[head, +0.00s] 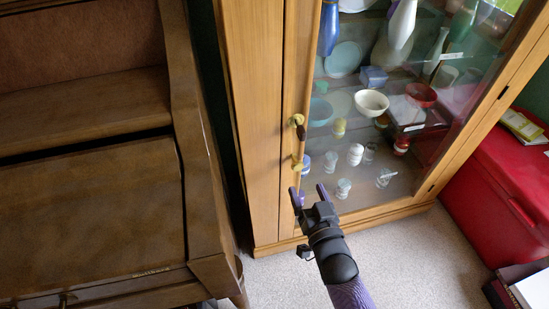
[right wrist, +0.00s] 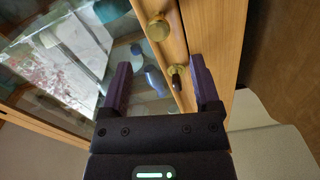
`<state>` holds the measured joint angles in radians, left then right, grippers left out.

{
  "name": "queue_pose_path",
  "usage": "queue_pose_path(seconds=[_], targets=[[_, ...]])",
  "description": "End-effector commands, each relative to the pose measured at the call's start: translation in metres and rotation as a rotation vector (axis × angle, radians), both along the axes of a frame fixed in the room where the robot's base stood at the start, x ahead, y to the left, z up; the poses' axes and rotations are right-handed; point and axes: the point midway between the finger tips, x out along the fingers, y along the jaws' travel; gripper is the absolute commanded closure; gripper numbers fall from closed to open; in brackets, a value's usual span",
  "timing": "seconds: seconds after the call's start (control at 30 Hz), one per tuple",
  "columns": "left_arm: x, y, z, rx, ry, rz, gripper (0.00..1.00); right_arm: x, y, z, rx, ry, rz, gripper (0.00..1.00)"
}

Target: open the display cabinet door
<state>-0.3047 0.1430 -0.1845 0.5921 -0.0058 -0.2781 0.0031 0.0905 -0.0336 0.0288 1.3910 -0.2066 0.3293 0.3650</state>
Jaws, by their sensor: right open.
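The display cabinet (head: 254,110) has a light wooden frame and a glass door (head: 400,150) that looks shut. Two brass fittings sit on the door's left wooden edge: a knob (head: 296,120) above and a smaller piece (head: 298,161) below. In the right wrist view the round knob (right wrist: 158,28) and the smaller brass piece with a dark hanging part (right wrist: 178,75) show. My right gripper (head: 307,190) is open and empty, just below the lower fitting in the head view. In the right wrist view its purple fingers (right wrist: 160,64) stand either side of the smaller piece; contact is not visible. My left gripper is out of view.
A brown upright piano (head: 90,210) stands to the left of the cabinet. Behind the glass are bowls, vases and small jars. A red chest (head: 505,185) stands at the right, with a dark box (head: 520,288) in front. Carpeted floor (head: 420,255) is clear before the cabinet.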

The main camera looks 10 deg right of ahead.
Motion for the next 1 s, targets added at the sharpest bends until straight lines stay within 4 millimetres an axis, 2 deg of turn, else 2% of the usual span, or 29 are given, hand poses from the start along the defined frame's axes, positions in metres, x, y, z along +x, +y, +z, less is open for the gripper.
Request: queue_pose_path(seconds=[0.13, 0.3, 0.5, 0.73, 1.0], targets=[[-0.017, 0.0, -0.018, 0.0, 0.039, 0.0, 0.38, 0.037, 0.001, -0.007, -0.001, 0.002, 0.001, 0.2], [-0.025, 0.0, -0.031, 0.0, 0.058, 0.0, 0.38, 0.069, 0.003, -0.006, -0.001, 0.006, 0.002, 0.2], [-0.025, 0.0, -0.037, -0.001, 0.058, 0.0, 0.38, 0.085, 0.003, -0.002, -0.002, 0.007, 0.001, 0.2], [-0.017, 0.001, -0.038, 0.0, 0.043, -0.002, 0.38, 0.086, 0.003, -0.001, -0.002, 0.007, 0.001, 0.2], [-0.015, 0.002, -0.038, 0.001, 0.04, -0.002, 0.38, 0.086, 0.003, -0.001, -0.002, 0.007, 0.001, 0.77]])
